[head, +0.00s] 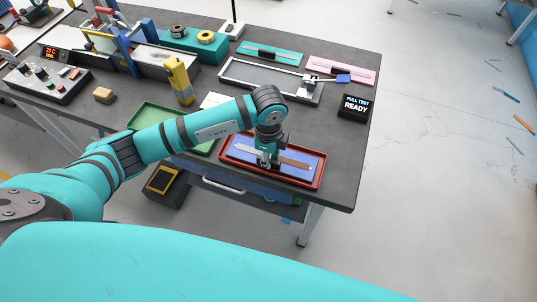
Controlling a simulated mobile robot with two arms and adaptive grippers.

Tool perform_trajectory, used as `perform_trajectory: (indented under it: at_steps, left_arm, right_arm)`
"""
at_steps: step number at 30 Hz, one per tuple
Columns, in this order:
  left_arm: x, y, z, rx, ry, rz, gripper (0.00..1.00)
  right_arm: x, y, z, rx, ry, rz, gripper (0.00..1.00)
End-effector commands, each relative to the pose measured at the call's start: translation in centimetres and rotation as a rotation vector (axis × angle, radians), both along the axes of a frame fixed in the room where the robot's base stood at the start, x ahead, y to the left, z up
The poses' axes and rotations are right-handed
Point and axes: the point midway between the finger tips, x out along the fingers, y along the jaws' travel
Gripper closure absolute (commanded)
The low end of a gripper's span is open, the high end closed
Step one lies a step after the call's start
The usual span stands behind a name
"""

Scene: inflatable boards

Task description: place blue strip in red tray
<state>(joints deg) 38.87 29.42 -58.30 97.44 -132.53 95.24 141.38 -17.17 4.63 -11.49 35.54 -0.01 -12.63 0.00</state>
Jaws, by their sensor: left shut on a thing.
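The red tray (322,171) lies at the table's front right edge. The blue strip (293,171), a flat blue piece with a pale and brown band along it, is within the tray's rim. My left gripper (265,162) points down over its middle and is shut on it. The gripper hides the grasped part, and I cannot tell whether the strip touches the tray floor. My right gripper is not in view.
A green tray (158,117) lies left of the red tray, partly behind my arm. Teal (270,53) and pink (343,69) strips lie at the back. A pull-test rig (245,82) and a black display (355,106) stand behind. The table's right front corner is clear.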

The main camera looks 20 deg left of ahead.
Motion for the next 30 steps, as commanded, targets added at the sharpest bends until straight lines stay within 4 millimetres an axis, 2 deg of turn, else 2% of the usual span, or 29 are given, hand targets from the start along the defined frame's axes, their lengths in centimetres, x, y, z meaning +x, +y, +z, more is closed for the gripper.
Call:
perform_trajectory:
  at_steps: [10, 11, 16, 26, 30]
  left_arm:
    - [0.0, 0.0, -0.4, -0.001, -0.002, -0.001, 1.0]
    - [0.0, 0.0, -0.5, 0.0, -0.001, -0.001, 0.85]
    - [0.0, 0.0, -0.4, -0.001, -0.001, -0.001, 0.63]
    - [0.0, 0.0, 0.0, -0.001, -0.002, -0.001, 0.63]
    - [0.2, 0.0, 1.7, -0.003, -0.006, -0.002, 0.63]
  right_arm:
    - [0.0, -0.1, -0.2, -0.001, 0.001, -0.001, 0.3]
    - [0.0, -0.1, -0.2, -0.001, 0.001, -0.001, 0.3]
    - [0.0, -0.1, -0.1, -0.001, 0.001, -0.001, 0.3]
    - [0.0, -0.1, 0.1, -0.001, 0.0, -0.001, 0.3]
    - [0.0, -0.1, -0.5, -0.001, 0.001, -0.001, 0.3]
